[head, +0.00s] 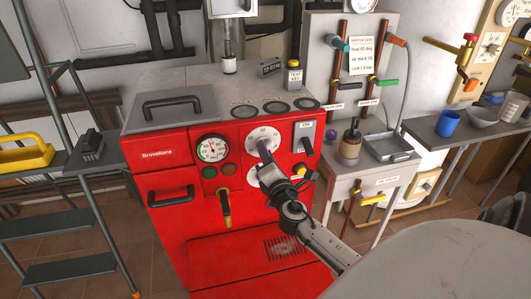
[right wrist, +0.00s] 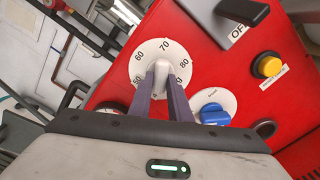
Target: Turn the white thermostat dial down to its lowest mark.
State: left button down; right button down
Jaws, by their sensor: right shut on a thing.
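The white thermostat dial (head: 264,133) is on the front of the red boiler (head: 180,225), right of a round gauge (head: 211,148). In the right wrist view the dial (right wrist: 149,55) has marks from 50 to 80 showing, with 70 near the top. My right gripper (head: 264,148) is at the dial. In the right wrist view its two dark fingers (right wrist: 160,84) are shut on the dial's white knob (right wrist: 161,70), one on each side. The knob's lower part is hidden between the fingers. My left gripper is not in view.
A blue knob (right wrist: 214,114) on a white plate sits just right of the fingers. A yellow button (right wrist: 267,66) and a lever switch (head: 305,140) are farther right. A brass tap (head: 225,207) juts out below the gauge.

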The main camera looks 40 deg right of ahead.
jog(key=c, duration=1.6)
grip_release()
jog(key=shift+c, duration=0.2)
jog(key=v, duration=1)
jog(key=shift+s+b, duration=0.2)
jog(key=shift+b, duration=0.2)
